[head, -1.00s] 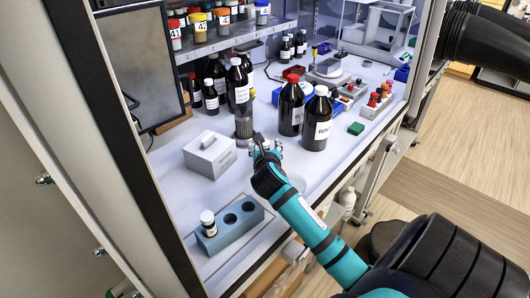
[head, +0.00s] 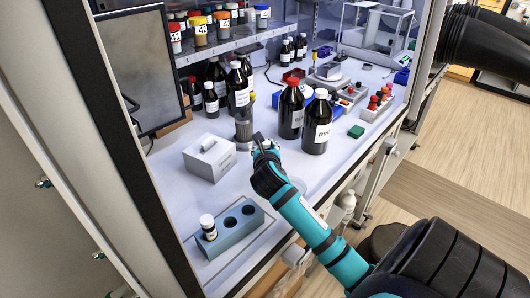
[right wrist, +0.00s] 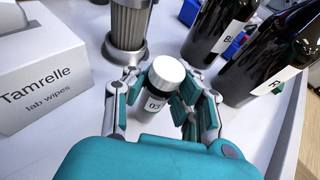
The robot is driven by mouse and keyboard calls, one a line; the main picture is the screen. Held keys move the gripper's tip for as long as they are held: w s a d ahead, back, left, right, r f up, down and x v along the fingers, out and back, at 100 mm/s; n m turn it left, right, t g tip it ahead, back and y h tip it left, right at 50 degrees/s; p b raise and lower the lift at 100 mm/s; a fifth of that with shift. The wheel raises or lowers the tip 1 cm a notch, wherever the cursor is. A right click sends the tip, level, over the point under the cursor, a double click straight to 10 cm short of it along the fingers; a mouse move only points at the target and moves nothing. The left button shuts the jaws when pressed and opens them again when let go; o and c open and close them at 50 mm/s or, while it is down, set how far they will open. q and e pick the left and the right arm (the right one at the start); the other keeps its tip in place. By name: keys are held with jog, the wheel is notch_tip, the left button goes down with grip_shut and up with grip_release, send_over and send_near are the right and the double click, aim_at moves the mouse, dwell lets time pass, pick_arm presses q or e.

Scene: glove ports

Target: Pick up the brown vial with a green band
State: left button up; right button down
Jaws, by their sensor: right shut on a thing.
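My right gripper (head: 264,147) is over the bench between the wipes box and the tall dark bottles. In the right wrist view, my right gripper (right wrist: 158,92) is shut on a small dark vial (right wrist: 153,103) with a white cap and a white label reading 03. The vial stands roughly upright between the fingers; I cannot make out a green band on it. Another small brown vial (head: 208,228) with a white cap and label stands in the grey-blue rack (head: 229,240) at front left. The rack's other two holes look empty. My left gripper is not in view.
A white wipes box (head: 210,158) lies left of my gripper, with a grey metal cylinder (head: 243,126) behind it. Two tall dark bottles, red-capped (head: 290,108) and white-capped (head: 316,127), stand close on the right. Bare bench lies between box and rack.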

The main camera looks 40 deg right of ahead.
notch_tip(320, 180, up, 3)
jog(key=shift+f, duration=0.15)
jog(key=s+a+r+b, duration=0.1)
jog(key=s+a, duration=0.1)
jog(key=s, duration=1.3)
jog(key=shift+s+a, duration=0.2)
jog(key=shift+s, duration=0.2)
